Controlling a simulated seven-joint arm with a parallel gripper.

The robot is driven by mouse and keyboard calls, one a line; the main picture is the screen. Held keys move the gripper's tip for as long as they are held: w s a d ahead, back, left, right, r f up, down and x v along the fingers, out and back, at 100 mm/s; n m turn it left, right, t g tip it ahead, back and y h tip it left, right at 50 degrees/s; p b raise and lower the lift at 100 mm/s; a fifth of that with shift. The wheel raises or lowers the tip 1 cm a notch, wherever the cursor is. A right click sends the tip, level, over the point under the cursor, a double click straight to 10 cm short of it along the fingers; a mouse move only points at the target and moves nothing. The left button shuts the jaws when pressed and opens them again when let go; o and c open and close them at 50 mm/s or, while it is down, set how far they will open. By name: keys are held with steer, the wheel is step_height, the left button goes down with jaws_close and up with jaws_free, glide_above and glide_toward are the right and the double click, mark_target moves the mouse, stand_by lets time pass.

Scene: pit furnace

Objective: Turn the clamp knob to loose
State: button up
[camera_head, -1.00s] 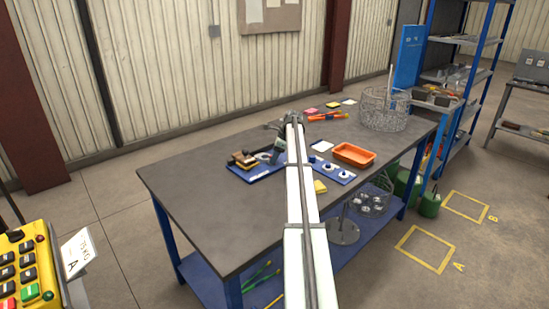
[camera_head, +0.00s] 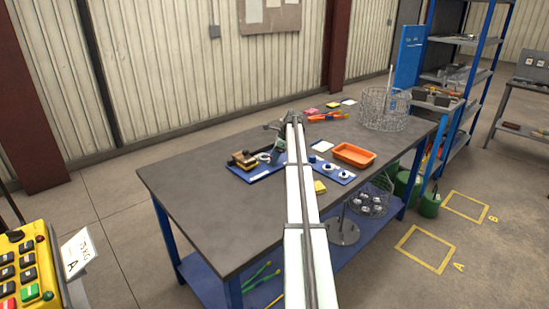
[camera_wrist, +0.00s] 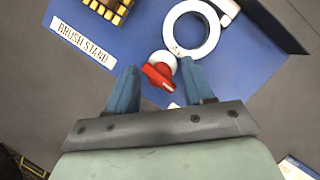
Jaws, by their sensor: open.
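The clamp knob (camera_wrist: 158,75) is a red, elongated handle on a round white base, seen in the wrist view on a blue plate (camera_wrist: 110,48). It lies between and just beyond the two blue fingertips of my gripper (camera_wrist: 157,82), which are apart with nothing held. I cannot tell whether a finger touches the knob. A white ring (camera_wrist: 205,45) is next to it, close to the right finger. In the head view my arm hides the knob; the blue plate (camera_head: 262,173) shows left of the arm.
A label reading BRUSH STAND (camera_wrist: 84,43) and a brown-and-yellow brush (camera_wrist: 112,8) lie at the plate's upper left. On the bench (camera_head: 215,205) stand an orange tray (camera_head: 354,154), a wire basket (camera_head: 384,110) and a yellow block (camera_head: 320,187). The bench's left part is clear.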

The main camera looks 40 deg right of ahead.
steer(key=v, duration=1.4)
